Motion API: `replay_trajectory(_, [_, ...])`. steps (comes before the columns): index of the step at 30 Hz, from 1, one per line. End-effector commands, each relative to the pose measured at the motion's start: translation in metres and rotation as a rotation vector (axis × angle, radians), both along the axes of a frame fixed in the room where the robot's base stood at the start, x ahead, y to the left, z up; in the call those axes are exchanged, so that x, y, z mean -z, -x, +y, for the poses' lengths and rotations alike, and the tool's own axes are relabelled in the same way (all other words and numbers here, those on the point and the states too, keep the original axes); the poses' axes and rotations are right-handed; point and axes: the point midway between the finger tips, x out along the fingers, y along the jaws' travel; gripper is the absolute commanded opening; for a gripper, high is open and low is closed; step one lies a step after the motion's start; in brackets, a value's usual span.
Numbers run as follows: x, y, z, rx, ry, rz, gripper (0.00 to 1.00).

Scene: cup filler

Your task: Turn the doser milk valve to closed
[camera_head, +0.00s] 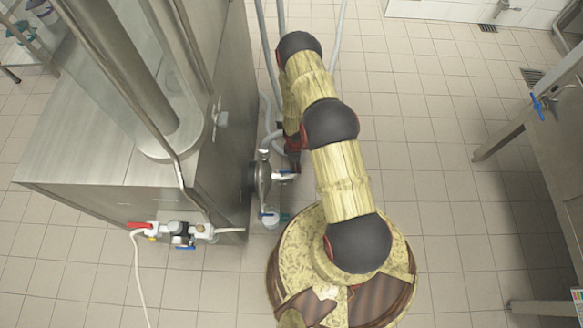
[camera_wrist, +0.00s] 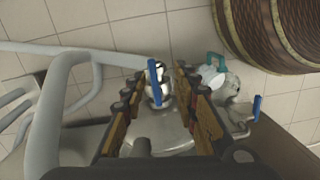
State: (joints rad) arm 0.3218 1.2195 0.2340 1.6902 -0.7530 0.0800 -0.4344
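A steel valve with a blue handle (camera_wrist: 154,80) shows in the wrist view, between the fingers of my gripper (camera_wrist: 155,78). The handle points up and down in that picture. My gripper is open, with one finger on each side of the handle. I cannot tell whether either finger touches it. A second blue-handled valve (camera_wrist: 256,108) is to the right in the wrist view. In the head view my gripper (camera_head: 292,152) is at the pipes beside the steel machine, and my arm hides the valve between its fingers. Neither valve carries a readable label.
The steel machine (camera_head: 100,150) stands at left, with grey hoses (camera_head: 262,30) behind. A low pipe fitting with a blue handle (camera_head: 268,214) is near my base. A steel table (camera_head: 560,150) stands at right; tiled floor between is clear.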

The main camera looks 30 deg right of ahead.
Motion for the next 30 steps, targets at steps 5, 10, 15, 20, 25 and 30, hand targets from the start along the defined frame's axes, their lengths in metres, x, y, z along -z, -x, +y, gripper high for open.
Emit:
replay_trajectory(5, [0.003, -0.021, 0.009, -0.104, -0.039, -0.074, 0.3])
replay_trajectory(10, [0.02, -0.021, 0.009, -0.115, -0.038, -0.074, 0.3])
replay_trajectory(15, [0.048, -0.02, 0.009, -0.113, -0.038, -0.073, 0.3])
replay_trajectory(20, [0.068, -0.02, 0.009, -0.112, -0.038, -0.073, 0.3])
replay_trajectory(25, [0.078, -0.021, 0.009, -0.111, -0.037, -0.074, 0.3])
replay_trajectory(30, [0.079, -0.021, 0.009, -0.111, -0.037, -0.073, 0.3])
